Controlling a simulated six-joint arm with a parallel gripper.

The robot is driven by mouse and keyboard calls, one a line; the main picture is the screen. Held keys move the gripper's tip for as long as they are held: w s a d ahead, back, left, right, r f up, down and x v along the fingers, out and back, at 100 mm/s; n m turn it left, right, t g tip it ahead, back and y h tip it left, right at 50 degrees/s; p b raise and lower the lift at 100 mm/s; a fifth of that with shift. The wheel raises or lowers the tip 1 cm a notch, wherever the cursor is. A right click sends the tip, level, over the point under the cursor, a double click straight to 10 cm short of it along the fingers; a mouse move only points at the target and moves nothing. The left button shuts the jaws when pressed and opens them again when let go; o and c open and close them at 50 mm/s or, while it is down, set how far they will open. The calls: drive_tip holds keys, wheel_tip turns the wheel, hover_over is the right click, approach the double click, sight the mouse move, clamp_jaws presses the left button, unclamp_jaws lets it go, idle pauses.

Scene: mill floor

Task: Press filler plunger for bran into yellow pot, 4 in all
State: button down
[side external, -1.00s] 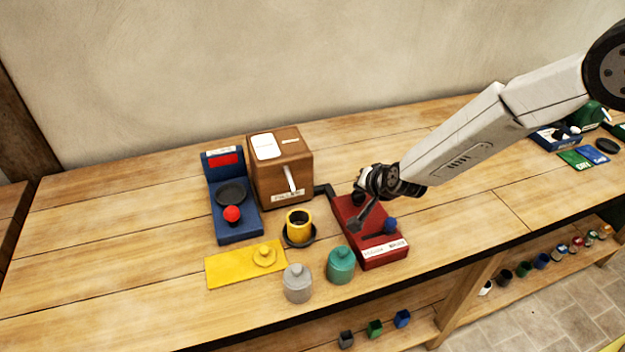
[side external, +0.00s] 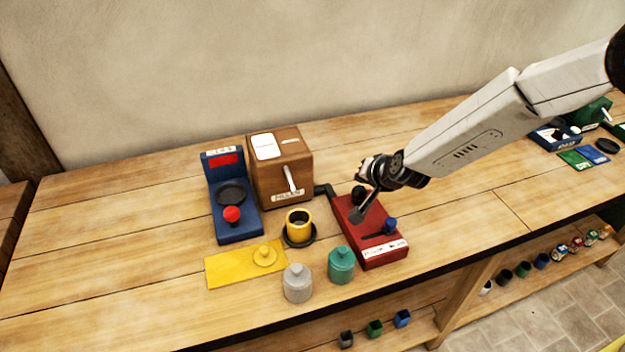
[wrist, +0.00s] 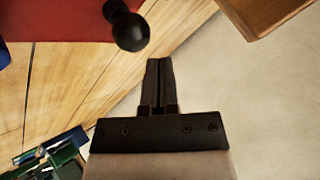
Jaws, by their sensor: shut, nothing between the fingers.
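The red filler (side external: 352,215) stands on the bench with a white label on its front end. Its black knob (side external: 358,192) and blue knob (side external: 390,225) show on top. The black knob also shows in the wrist view (wrist: 127,28), apart from my fingers. The yellow pot (side external: 298,229) stands upright on a dark round base left of the filler; its inside looks dark and I cannot tell its contents. My gripper (side external: 357,218) is shut and empty, just above the red filler near the black knob. In the wrist view my gripper's fingertips (wrist: 158,63) are together.
A brown box (side external: 280,170) and a blue scale (side external: 236,228) with a dark plate and red knob stand behind and left. A yellow mat (side external: 225,270) holds a yellow lid (side external: 264,256). Grey (side external: 297,284) and teal (side external: 341,265) canisters stand near the front edge.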

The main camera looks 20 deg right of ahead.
sight(361, 190)
drive_tip(key=shift+r, duration=0.1)
drive_tip(key=shift+r, duration=2.45)
idle(1.0)
drive_tip(key=shift+r, duration=1.9)
drive_tip(key=shift+f, duration=0.15)
drive_tip(key=shift+f, duration=4.25)
